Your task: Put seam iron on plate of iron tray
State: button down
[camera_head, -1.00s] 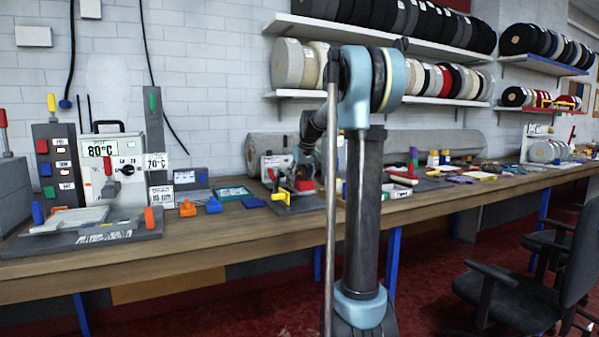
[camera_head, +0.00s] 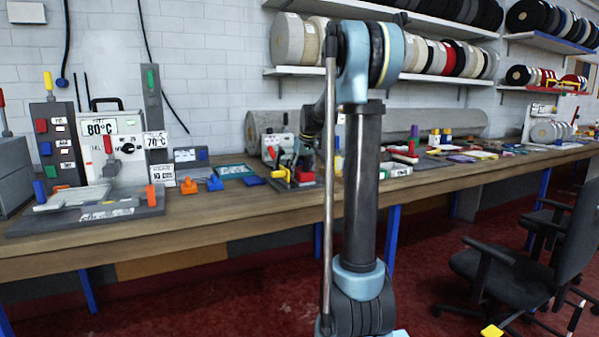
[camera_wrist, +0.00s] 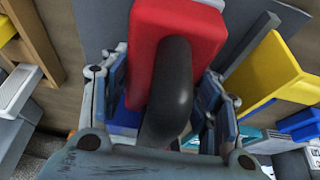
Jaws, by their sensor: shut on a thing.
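My gripper (camera_wrist: 165,100) is shut on a red block with a thick black curved handle, which I take to be the seam iron (camera_wrist: 180,25). The fingers stand on both sides of it and hide its lower part. In the head view the gripper (camera_head: 304,160) is low over the bench, partly behind my arm, with red (camera_head: 305,176) just below it. A dark grey flat piece with a yellow upright part (camera_wrist: 268,78) lies beside the iron; it may be the iron tray. In the head view yellow parts (camera_head: 281,173) show there. I cannot tell whether the iron touches the plate.
Orange and blue clips (camera_head: 189,186) and a small blue block (camera_head: 253,181) lie left of the gripper. A temperature unit (camera_head: 112,145) and a grey press (camera_head: 95,205) stand further left. A white box (camera_head: 396,170) is on the right. Bare bench lies along the front edge.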

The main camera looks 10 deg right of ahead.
jog(key=c, duration=0.6)
grip_release()
